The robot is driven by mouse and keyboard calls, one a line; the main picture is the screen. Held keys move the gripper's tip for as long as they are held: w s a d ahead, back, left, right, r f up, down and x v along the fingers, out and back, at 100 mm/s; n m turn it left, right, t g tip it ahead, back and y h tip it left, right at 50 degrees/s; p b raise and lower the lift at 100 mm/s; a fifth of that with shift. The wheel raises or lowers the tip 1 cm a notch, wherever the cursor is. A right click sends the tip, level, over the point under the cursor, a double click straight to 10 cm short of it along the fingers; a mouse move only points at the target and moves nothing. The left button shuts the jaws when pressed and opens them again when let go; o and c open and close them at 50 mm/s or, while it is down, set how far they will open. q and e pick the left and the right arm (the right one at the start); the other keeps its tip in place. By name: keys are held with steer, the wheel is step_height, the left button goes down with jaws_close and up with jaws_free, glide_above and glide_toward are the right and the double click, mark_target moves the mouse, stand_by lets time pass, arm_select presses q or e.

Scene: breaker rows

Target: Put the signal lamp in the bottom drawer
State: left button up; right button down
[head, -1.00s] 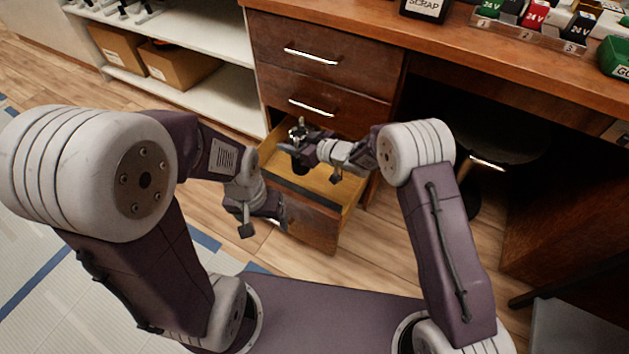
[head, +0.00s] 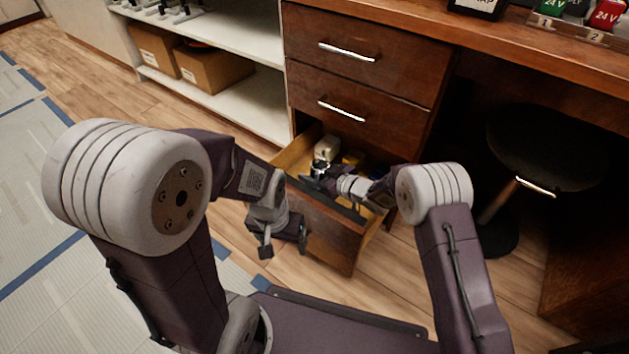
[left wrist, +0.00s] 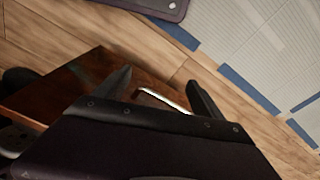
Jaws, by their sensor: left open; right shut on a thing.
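The bottom drawer (head: 330,232) is pulled out below two shut drawers. My right gripper (head: 319,172) is shut on a small dark and silver thing, seemingly the signal lamp (head: 320,165), inside the drawer's outline near its back left part. The gripper and wrist hide much of the lamp, and I cannot tell if it touches the drawer floor. My left gripper (head: 284,246) is open in front of the drawer front. In the left wrist view, the drawer's metal handle (left wrist: 160,98) shows between its open fingers (left wrist: 160,92).
A cream block (head: 327,148) and a yellow thing (head: 352,159) show in the drawer behind my right gripper. A black stool (head: 545,150) stands under the desk at right. Cardboard boxes (head: 215,80) sit on the left shelf. Floor left of the drawer is clear.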

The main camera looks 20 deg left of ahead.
steer(key=shift+f, duration=0.7)
steer(key=shift+r, duration=0.25)
arm_select(q)
steer(key=shift+f, duration=0.7)
arm_select(e)
steer(key=shift+f, duration=0.6)
steer(key=c, duration=0.6)
jaws_free()
steer(key=shift+f, duration=0.1)
steer(key=shift+o, duration=0.2)
